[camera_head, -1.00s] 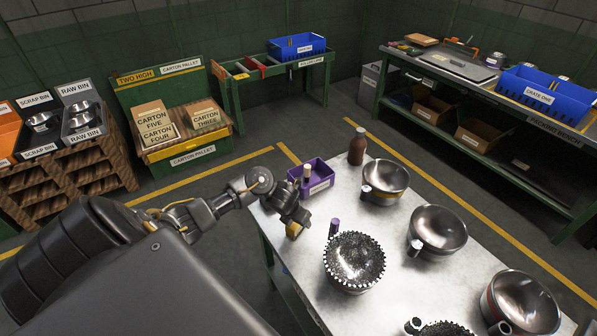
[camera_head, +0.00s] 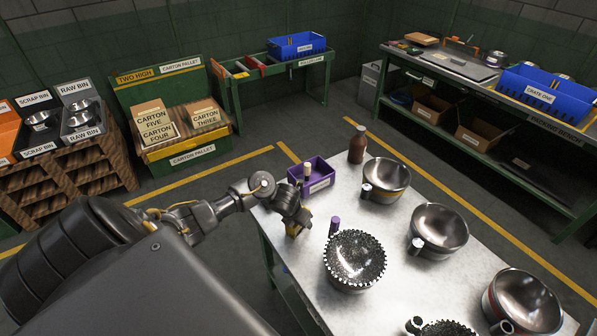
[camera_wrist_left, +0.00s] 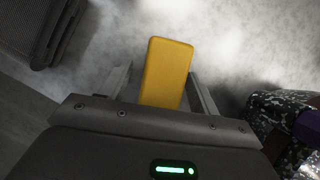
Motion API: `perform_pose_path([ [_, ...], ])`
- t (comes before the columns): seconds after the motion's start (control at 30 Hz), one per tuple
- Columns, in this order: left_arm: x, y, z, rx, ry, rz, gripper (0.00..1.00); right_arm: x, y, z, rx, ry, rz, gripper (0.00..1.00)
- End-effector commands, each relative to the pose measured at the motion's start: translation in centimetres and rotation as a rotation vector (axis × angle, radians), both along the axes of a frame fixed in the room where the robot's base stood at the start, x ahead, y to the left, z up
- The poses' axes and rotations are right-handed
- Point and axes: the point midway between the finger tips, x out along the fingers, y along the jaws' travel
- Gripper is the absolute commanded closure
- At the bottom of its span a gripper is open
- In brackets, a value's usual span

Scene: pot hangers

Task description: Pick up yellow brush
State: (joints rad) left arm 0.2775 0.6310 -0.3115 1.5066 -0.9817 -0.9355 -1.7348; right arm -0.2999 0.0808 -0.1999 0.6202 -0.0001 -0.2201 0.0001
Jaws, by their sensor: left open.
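The yellow brush (camera_head: 291,231) is at the near left edge of the metal table (camera_head: 310,240), mostly hidden by my left gripper (camera_head: 293,225) in the head view. In the left wrist view the yellow brush (camera_wrist_left: 166,70) shows as a plain yellow block. My left gripper (camera_wrist_left: 161,82) is open there, with one finger on each side of the brush and gaps between. My right gripper is not in view.

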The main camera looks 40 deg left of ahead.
Motion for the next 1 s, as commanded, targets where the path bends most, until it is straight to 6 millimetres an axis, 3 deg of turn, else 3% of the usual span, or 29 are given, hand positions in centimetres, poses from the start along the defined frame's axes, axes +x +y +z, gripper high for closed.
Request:
perform_pose_path([
  [0.3, 0.01, -0.02, -0.03, 0.000, 0.000, 0.001, 0.40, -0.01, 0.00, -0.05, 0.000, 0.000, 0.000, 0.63],
  [0.7, 0.02, -0.03, -0.02, 0.000, -0.001, 0.001, 0.92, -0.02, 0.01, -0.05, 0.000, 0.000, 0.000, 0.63],
  [1.0, 0.01, -0.07, 0.26, -0.001, 0.000, 0.001, 0.92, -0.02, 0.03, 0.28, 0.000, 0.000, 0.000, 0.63],
])
